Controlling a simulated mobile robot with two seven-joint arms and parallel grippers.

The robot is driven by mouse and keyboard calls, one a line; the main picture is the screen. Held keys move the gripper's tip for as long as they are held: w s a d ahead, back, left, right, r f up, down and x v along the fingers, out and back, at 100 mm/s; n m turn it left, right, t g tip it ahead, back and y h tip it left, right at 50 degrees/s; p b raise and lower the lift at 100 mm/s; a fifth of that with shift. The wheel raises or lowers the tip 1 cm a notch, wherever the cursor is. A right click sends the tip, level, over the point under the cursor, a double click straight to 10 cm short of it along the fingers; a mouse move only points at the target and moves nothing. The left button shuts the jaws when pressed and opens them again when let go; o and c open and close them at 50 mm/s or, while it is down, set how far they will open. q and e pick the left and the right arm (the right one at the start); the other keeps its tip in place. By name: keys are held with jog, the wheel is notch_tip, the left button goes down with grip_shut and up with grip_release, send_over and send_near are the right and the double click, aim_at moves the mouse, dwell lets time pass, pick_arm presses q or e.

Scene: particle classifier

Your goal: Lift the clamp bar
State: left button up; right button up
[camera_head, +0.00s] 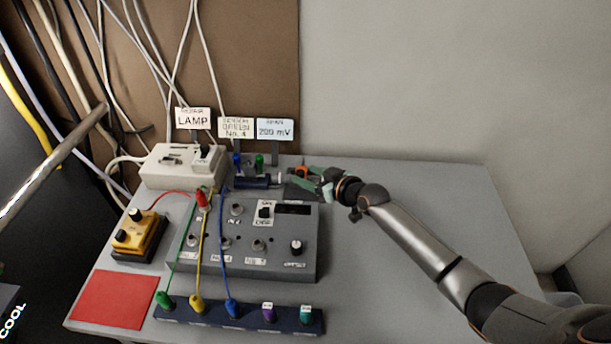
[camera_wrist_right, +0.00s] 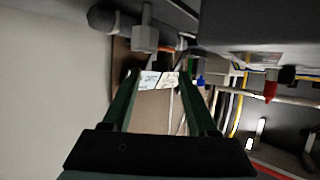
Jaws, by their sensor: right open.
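A short dark blue bar (camera_head: 252,182) with a pale tip lies behind the grey control box, below the label cards in the head view. I take it as the clamp bar, but cannot be sure. My right gripper (camera_head: 302,177) is just right of its pale tip, with green fingers apart beside a small orange part (camera_head: 302,171). In the right wrist view the fingers (camera_wrist_right: 158,78) are spread with nothing between them. A grey block with a rounded rod (camera_wrist_right: 145,38) stands beyond them there; I cannot tell what it belongs to. My left gripper is out of view.
The grey control box (camera_head: 300,258) with knobs and cables stands in front of the bar. A white power box (camera_head: 160,178), a yellow box (camera_head: 138,230), a red mat (camera_head: 112,300) and a socket strip (camera_head: 250,318) occupy the left and front. The table's right side (camera_head: 430,190) is clear.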

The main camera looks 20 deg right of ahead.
jog(key=shift+x, duration=0.8)
grip_shut()
dwell(1.0)
